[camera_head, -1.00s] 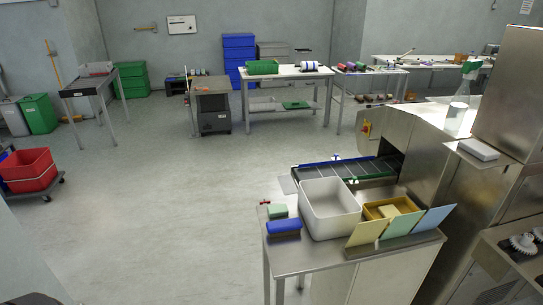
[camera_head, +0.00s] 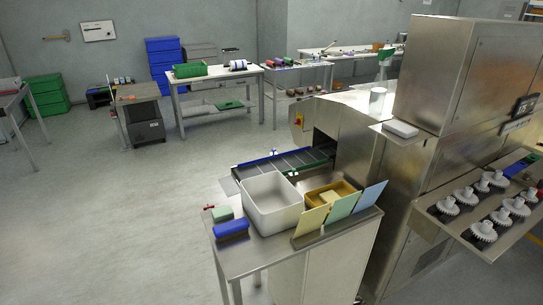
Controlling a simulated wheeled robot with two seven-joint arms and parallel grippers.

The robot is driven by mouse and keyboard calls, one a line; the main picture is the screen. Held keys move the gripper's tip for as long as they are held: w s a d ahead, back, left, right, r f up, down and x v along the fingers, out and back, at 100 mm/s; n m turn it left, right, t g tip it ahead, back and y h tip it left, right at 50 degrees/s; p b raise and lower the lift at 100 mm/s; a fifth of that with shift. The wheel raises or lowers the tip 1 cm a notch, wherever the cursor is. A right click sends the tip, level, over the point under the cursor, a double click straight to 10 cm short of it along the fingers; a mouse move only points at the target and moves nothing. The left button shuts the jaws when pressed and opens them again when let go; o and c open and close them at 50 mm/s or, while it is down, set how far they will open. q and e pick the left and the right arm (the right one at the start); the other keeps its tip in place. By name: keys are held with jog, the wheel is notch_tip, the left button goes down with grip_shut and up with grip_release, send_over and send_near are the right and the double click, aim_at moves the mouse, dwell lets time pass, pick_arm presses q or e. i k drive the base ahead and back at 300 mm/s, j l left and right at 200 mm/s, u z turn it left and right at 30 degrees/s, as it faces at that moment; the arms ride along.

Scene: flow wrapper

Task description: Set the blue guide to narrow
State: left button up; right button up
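The blue guide (camera_head: 258,161) is a long blue rail along the far side of the infeed conveyor (camera_head: 285,163), which runs into the opening of the steel flow wrapper (camera_head: 353,115). A green guide (camera_head: 312,166) lies along the conveyor's near side, partly hidden by the white bin. A small blue-and-white piece (camera_head: 274,153) stands at the blue guide. The guide's setting marks are too small to read. Neither of my grippers is in view.
Floor at left is clear.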

aim_at(273, 155)
jog(key=i+j, duration=0.2)
jog(key=j, duration=0.15)
jog(key=i+j+z, duration=0.1)
jog(key=j, duration=0.3)
jog(key=i+j, duration=0.25)
jog(key=i+j+z, duration=0.1)
jog(key=j, duration=0.4)
jog(key=i+j, duration=0.25)
jog(key=j, duration=0.15)
